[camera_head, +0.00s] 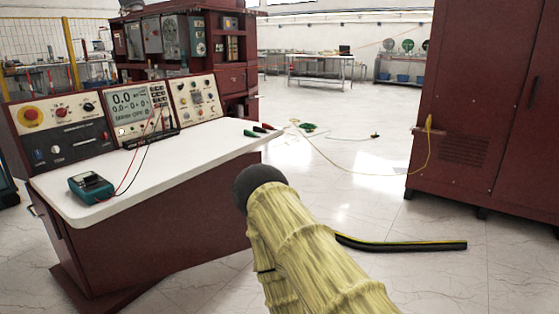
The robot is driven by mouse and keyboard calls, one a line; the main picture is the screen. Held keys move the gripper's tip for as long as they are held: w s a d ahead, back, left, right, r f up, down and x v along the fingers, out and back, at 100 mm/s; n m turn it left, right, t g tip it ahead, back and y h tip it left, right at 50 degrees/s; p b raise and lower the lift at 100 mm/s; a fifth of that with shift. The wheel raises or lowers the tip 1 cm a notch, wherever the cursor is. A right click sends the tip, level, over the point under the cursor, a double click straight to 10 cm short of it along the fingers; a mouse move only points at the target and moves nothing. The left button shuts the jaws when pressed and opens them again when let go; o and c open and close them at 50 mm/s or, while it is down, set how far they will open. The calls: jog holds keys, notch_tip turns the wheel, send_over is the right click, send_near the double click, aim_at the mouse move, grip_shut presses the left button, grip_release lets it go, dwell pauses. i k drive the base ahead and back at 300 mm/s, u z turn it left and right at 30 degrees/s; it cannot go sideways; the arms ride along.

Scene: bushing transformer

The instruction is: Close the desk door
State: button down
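The desk (160,235) stands at the left, with a dark red body and a white top (190,160). A small handle (35,211) shows at its far left edge, on a face seen almost edge-on. I cannot tell which panel is the door or whether it stands open. My arm, in a yellowish cover with a dark rounded part (262,186), rises from the bottom middle, right of the desk. It hides part of the floor and the desk's right end. My gripper cannot be made out.
Instrument panels (140,108) and a teal meter (90,187) with leads sit on the desk. A black cable (410,245) lies on the floor at the right. A tall red cabinet (470,120) stands at the right. The floor between desk and cabinet is mostly clear.

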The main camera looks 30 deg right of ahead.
aim_at(197, 221)
jog(key=z, duration=0.45)
jog(key=i, duration=1.4)
jog(key=u, duration=0.15)
